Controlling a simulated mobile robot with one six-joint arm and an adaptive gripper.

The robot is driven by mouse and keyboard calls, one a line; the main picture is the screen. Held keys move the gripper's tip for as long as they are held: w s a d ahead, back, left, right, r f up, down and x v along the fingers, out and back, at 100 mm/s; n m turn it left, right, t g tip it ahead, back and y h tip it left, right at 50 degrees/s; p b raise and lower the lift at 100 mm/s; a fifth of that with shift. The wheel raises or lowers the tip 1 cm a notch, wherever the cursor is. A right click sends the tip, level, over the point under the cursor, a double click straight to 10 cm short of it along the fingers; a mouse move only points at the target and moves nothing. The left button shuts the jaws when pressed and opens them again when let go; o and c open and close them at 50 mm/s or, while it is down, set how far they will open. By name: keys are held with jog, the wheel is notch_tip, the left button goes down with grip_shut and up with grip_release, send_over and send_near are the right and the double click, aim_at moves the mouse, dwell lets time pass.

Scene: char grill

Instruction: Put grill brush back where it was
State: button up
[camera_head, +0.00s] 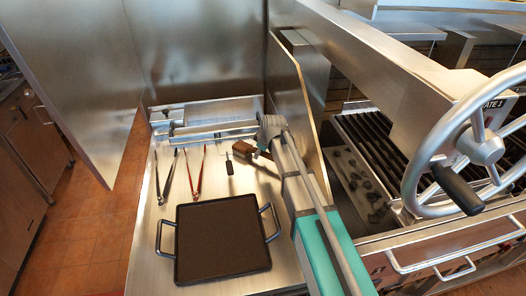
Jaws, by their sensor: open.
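A brown wooden block (243,148), which looks like the grill brush, lies on the steel side table (143,235) near its back right. Part of it is hidden by my arm, and I cannot make out its bristles. My gripper (264,138) is at the grey far end of my arm, right beside the brown block. It is open, but its fingers are small and partly hidden, and I cannot tell whether they touch the block.
Dark tongs (171,175), red tongs (196,180) and a small dark-handled tool (229,166) lie to the left. A black griddle plate (222,240) with two handles fills the front. A steel panel (302,85) and the grill with a handwheel (483,150) stand to the right.

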jog(key=p+v, duration=1)
jog(key=v, duration=0.2)
jog(key=shift+p, duration=0.3)
jog(key=shift+r, duration=0.1)
dwell(0.6)
